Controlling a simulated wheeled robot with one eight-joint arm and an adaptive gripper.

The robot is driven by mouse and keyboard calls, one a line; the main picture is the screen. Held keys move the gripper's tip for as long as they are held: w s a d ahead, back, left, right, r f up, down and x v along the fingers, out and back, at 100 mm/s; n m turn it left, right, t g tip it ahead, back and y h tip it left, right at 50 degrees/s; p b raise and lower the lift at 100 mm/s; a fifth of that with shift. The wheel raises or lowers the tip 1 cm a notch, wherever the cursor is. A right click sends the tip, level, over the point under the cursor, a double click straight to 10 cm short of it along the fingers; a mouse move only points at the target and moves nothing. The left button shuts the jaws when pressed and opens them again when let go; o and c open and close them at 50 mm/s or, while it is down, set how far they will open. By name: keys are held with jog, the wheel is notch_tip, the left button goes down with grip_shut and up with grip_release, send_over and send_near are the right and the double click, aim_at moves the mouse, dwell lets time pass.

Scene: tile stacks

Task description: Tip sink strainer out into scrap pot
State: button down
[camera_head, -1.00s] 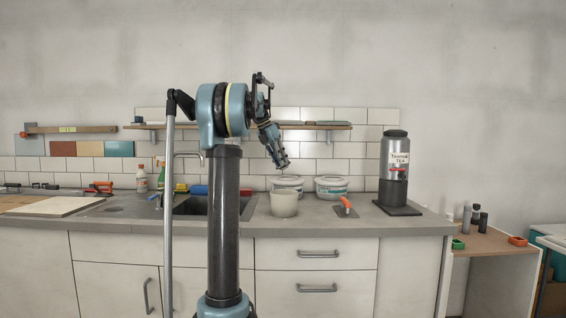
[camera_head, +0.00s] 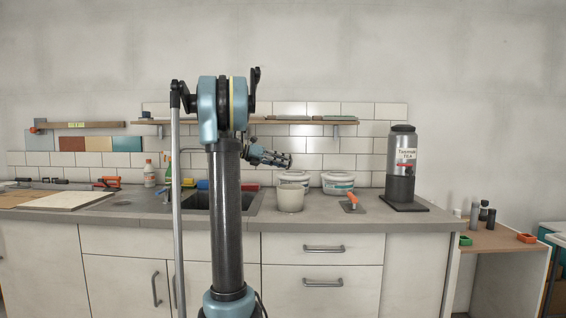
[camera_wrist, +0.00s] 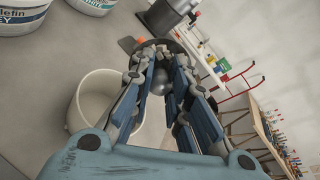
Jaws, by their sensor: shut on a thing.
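The scrap pot, a cream round pot (camera_head: 290,199), stands on the counter to the right of the sink. In the wrist view it (camera_wrist: 78,108) is to the left of the fingers, and its visible inside looks empty. My gripper (camera_head: 286,160) is above the pot, turned close to level and pointing right. In the wrist view my gripper (camera_wrist: 166,82) is shut on a small grey, rounded thing, which I take to be the sink strainer (camera_wrist: 160,78). The fingers hide much of it, and whether it holds scraps cannot be seen.
The sink (camera_head: 195,200) is to the left. A shelf (camera_head: 300,121) runs along the wall above.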

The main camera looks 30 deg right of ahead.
jog(key=shift+a+f+h, duration=0.1)
jog(key=shift+f+h, duration=0.15)
jog(key=shift+h, duration=0.25)
notch_tip(320, 180, down, 2)
jog(key=g+h, duration=0.1)
jog(key=h, duration=0.2)
jog(key=g+h, duration=0.1)
jog(key=h, duration=0.1)
jog(key=shift+f+h, duration=0.15)
jog(key=shift+h, duration=0.25)
dwell(0.4)
dwell(0.3)
